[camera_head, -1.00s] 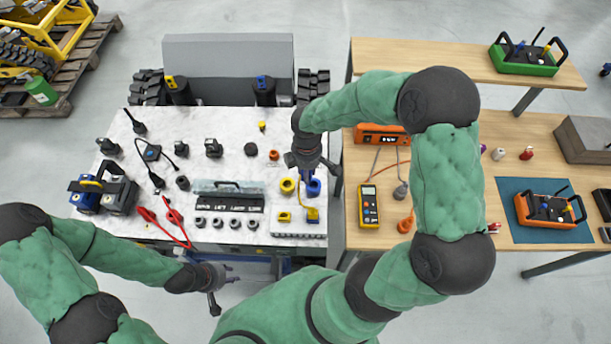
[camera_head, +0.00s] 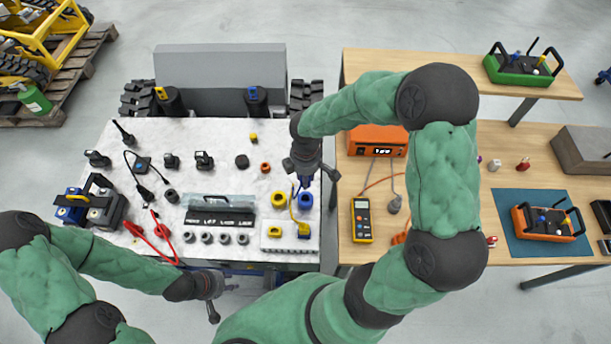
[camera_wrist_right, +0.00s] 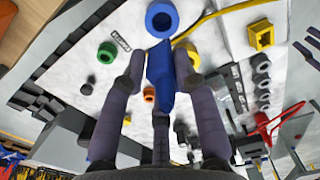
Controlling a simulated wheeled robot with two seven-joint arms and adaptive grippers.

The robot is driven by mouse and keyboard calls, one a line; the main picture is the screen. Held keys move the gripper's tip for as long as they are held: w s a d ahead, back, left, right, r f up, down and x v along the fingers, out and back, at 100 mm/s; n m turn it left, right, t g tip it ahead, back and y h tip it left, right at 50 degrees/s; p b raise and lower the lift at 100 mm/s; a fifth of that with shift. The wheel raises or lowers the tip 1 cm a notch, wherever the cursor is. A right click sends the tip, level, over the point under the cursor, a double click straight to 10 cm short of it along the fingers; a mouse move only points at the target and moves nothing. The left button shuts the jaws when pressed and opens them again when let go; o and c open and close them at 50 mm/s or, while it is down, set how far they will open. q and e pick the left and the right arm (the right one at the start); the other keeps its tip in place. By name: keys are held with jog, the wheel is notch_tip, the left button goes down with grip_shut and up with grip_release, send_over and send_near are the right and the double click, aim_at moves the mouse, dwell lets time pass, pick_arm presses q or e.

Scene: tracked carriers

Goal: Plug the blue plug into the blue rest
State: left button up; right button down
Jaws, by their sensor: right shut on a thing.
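My right gripper (camera_head: 304,180) is shut on the blue plug (camera_wrist_right: 160,65). The blue plug (camera_head: 305,184) points down from the fingers. The blue rest (camera_head: 305,201) is a blue ring on the light worktable, just nearer than the plug in the head view. In the wrist view the blue rest (camera_wrist_right: 150,19) lies just beyond the plug's tip, with its opening visible. The plug appears outside the ring; the height gap cannot be told. My left gripper (camera_head: 221,300) is off the table's front edge, with fingers spread and empty.
A yellow ring (camera_head: 278,198) sits close left of the blue rest. A yellow plug block (camera_head: 304,231) with a yellow cable is in front. A yellow meter (camera_head: 361,220) and an orange unit (camera_head: 377,140) stand on the wooden table at right.

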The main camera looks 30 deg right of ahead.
jog(key=shift+f+b, duration=1.6)
jog(key=shift+f, duration=0.8)
jog(key=shift+f+b, duration=1.6)
jog(key=shift+f, duration=0.7)
jog(key=c, duration=0.9)
grip_release()
jog(key=shift+o, duration=0.2)
notch_tip(320, 180, up, 12)
jog(key=shift+r, duration=0.1)
